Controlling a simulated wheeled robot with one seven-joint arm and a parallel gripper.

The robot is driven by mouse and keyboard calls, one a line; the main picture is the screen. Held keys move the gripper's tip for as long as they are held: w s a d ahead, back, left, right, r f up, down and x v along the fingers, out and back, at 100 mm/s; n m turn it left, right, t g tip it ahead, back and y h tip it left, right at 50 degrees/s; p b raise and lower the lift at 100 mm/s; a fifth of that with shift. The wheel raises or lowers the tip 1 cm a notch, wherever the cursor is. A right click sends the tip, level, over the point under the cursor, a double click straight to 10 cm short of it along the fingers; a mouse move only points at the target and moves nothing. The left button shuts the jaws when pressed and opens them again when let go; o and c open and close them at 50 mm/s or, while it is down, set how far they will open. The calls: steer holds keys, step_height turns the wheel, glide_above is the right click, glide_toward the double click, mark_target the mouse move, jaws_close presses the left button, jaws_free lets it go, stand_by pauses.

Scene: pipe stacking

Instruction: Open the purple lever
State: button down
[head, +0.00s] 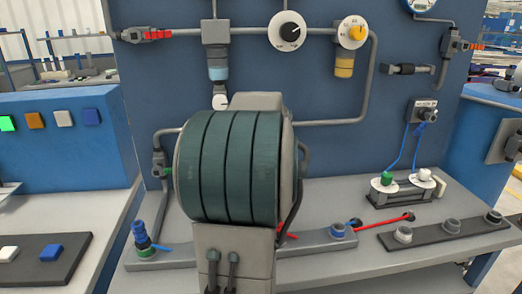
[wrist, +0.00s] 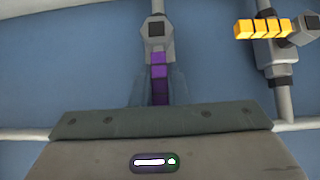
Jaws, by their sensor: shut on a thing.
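The purple lever (wrist: 158,60) shows in the wrist view, at the top centre. It runs in line with the vertical pipe, below its grey valve body (wrist: 155,38). My gripper (wrist: 158,92) is shut on the purple lever, with a finger on each side of it. The lever's lower end is partly hidden by the gripper body. In the head view my arm covers the middle of the scene, and the purple lever and my fingertips are hidden behind it.
A yellow lever (wrist: 260,30) sticks out sideways from a nearby valve. A red lever (head: 158,34) is on the blue panel (head: 180,88) at the upper left. Pipes and gauges surround my arm. A bench (head: 340,255) with clamps and a red-handled part lies below.

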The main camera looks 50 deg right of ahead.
steer(key=shift+d+r, duration=0.15)
steer(key=shift+r, duration=0.25)
steer(key=c, duration=1.4)
jaws_free()
steer(key=shift+c, duration=0.2)
steer(key=shift+f, duration=0.2)
steer(key=p+v, duration=0.1)
steer(key=v, duration=1.3)
steer(key=shift+f, duration=0.1)
